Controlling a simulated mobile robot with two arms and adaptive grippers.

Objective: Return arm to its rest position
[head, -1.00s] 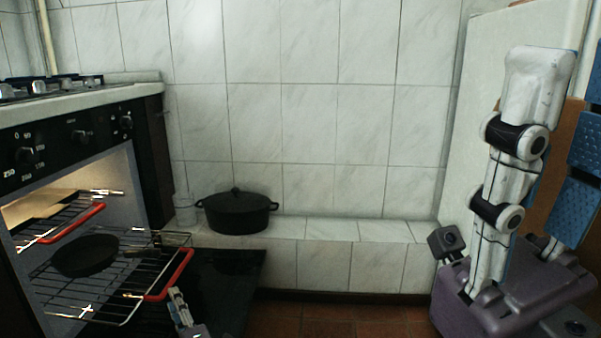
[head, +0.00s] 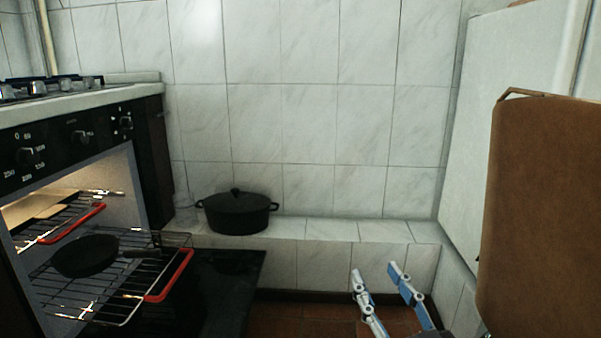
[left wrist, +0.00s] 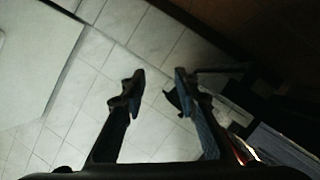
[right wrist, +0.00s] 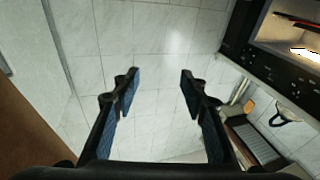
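My right gripper (head: 376,272) is low in the head view, right of centre, in front of the tiled ledge. Its two fingers stand apart with nothing between them. In the right wrist view the same gripper (right wrist: 159,76) is open and empty, with tiled wall beyond its fingertips. My left gripper does not show in the head view. In the left wrist view its fingers (left wrist: 160,74) are spread, with pale tiles beyond and a small dark shape behind the right finger. I cannot tell what that shape is.
The lit oven (head: 135,190) stands open at the left. A black pan (head: 86,256) lies on its pulled-out wire rack (head: 125,310). A lidded black pot (head: 237,212) sits on the tiled ledge (head: 325,230). A brown panel (head: 545,210) fills the right side. Floor shows below the ledge.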

